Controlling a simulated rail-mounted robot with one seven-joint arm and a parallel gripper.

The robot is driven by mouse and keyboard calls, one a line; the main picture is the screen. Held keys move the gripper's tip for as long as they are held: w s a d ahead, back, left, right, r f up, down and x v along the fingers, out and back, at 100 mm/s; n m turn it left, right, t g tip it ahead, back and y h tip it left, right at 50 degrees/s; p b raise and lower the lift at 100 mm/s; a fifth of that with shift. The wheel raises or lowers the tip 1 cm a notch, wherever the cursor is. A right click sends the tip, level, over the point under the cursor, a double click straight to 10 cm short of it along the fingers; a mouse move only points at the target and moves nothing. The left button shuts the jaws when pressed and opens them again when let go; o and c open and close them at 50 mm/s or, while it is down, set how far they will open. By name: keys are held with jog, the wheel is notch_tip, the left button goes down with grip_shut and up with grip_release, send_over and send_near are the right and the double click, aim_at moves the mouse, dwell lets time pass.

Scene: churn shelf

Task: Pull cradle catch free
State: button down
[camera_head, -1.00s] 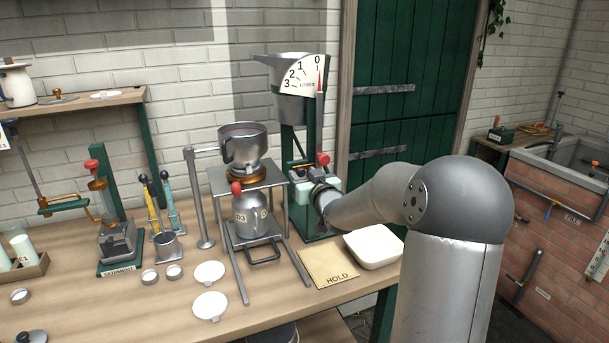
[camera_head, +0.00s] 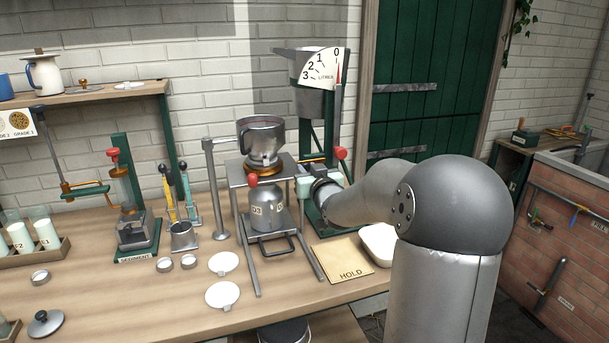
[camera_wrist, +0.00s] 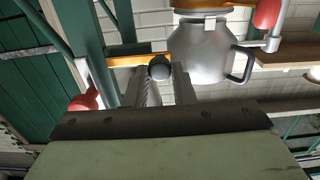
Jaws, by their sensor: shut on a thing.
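The catch shows in the wrist view as a brass-coloured bar (camera_wrist: 132,60) with a dark round knob (camera_wrist: 159,68) at its end. My gripper (camera_wrist: 160,80) is shut on the knob, its two fingers either side of it.
A green dial scale (camera_head: 321,68) with a red knob (camera_head: 340,153) stands behind my wrist. A second red knob (camera_head: 252,179) is by the can. A white tray (camera_head: 379,243) and HOLD mat (camera_head: 343,258) lie in front. White discs (camera_head: 223,263) lie on the bench at left.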

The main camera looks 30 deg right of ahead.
jog(key=c, duration=1.2)
grip_release()
jog(key=shift+a, duration=0.35)
jog(key=shift+d, duration=0.1)
jog(key=shift+s, duration=0.25)
jog(key=s+a+b, duration=0.1)
jog(key=s+a, duration=0.1)
jog(key=s, duration=1.4)
jog(key=shift+s+a, duration=0.15)
jog(key=shift+s, duration=0.2)
